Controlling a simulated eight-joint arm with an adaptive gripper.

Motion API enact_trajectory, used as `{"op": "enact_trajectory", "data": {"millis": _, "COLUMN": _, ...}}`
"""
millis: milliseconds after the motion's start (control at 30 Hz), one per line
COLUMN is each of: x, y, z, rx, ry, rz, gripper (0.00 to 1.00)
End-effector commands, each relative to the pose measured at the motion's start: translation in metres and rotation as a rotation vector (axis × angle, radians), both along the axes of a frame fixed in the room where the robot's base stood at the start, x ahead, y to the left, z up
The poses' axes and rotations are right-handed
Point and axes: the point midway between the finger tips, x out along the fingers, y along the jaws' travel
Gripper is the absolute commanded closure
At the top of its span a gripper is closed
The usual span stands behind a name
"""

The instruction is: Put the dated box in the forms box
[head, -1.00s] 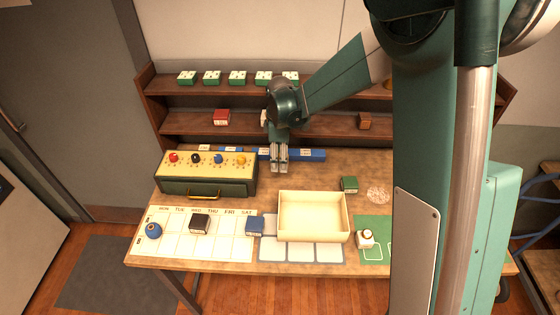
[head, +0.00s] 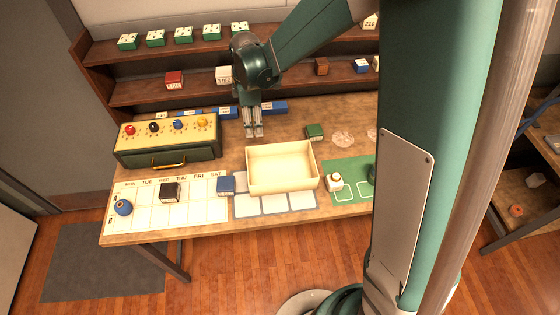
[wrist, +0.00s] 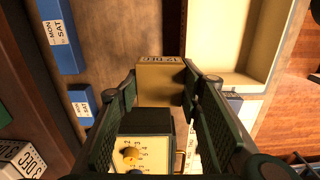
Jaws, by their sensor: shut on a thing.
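My gripper (head: 253,133) points down over the back of the table, behind and a little left of an open, empty cream box (head: 315,163); no label shows on that box. In the wrist view my gripper (wrist: 161,88) is shut on a tan box (wrist: 160,82). The tan box carries a date label reading about 12 DEC, upside down, on its far edge. The cream box also shows at the upper right of the wrist view (wrist: 219,50), apart from the tan box. In the head view the held box is hard to make out between my fingertips.
A drawer chest (head: 166,140) with coloured knobs stands left. Long blue blocks (head: 273,107) lie behind my gripper, under the shelf (head: 200,92). A green box (head: 314,132), a blue box (head: 226,185), a black box (head: 169,192) and a white jar (head: 334,181) surround the cream box.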

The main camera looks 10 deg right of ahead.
Motion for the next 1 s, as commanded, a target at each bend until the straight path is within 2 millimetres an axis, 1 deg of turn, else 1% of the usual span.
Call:
{"op": "enact_trajectory", "data": {"millis": 33, "x": -0.009, "y": -0.007, "z": 0.0, "rx": 0.0, "ry": 0.0, "rz": 0.002, "gripper": 0.77}}
{"op": "enact_trajectory", "data": {"millis": 300, "x": -0.057, "y": -0.038, "z": 0.002, "rx": 0.0, "ry": 0.0, "rz": 0.018, "gripper": 0.77}}
{"op": "enact_trajectory", "data": {"millis": 600, "x": -0.106, "y": -0.067, "z": 0.0, "rx": 0.0, "ry": 0.0, "rz": 0.034, "gripper": 0.77}}
{"op": "enact_trajectory", "data": {"millis": 800, "x": -0.124, "y": -0.077, "z": -0.001, "rx": 0.0, "ry": 0.0, "rz": 0.042, "gripper": 0.77}}
{"op": "enact_trajectory", "data": {"millis": 1000, "x": -0.128, "y": -0.079, "z": -0.001, "rx": 0.0, "ry": 0.0, "rz": 0.044, "gripper": 0.77}}
